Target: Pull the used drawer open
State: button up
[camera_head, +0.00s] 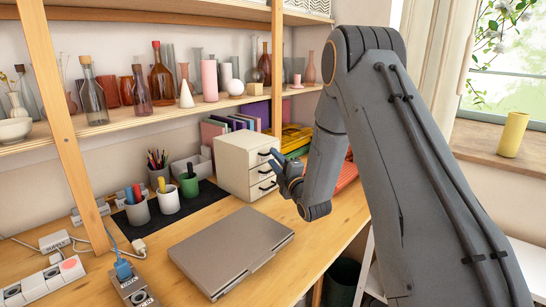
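A small cream drawer unit (233,162) stands on the wooden desk near its back, with several drawers stacked on its right-hand face. Dark handles show on the lower drawers, including the bottom handle (267,188). All visible drawer fronts look flush with the unit. My gripper (273,158) is at the upper part of the drawer front, close to the handles. It covers part of the front, so I cannot tell whether it touches a handle. Its fingers are small and dark, and their gap is unclear. No label shows which drawer is the used one.
A closed grey laptop (229,249) lies on the desk in front of the unit. Pen cups (168,199) stand on a dark mat to the left. Yellow and orange trays (293,138) are behind my arm. A shelf (150,119) with bottles and vases runs above.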

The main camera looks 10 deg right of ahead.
jog(key=shift+x, duration=1)
jog(key=shift+c, duration=0.4)
grip_shut()
jog(key=shift+s, duration=0.1)
